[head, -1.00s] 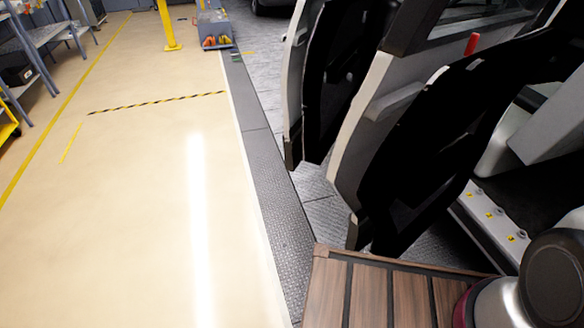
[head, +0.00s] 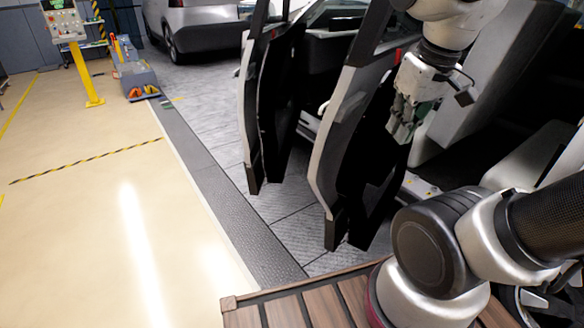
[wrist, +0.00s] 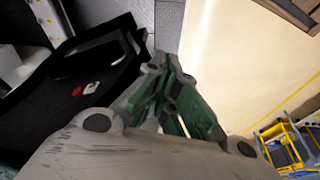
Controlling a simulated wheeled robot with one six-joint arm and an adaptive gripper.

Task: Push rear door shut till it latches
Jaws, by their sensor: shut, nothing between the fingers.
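Two car doors stand wide open: a nearer one (head: 338,150) and a farther one (head: 249,120). Both show dark inner panels and pale edges; I cannot tell by label which is the rear door. My gripper (head: 396,138) hangs in front of the nearer door's inner side, fingers pointing down. In the wrist view my gripper (wrist: 165,80) has its green fingers together and empty. A black door panel (wrist: 88,88) with a small red and white part lies left of the fingers there. I cannot tell whether the gripper touches the door.
The car's seats and sill are at the right of the head view. A grey textured strip (head: 215,190) borders the pale floor (head: 90,220), which is largely clear. A yellow post (head: 85,75), a grey cart (head: 138,80) and another car (head: 195,28) stand farther back.

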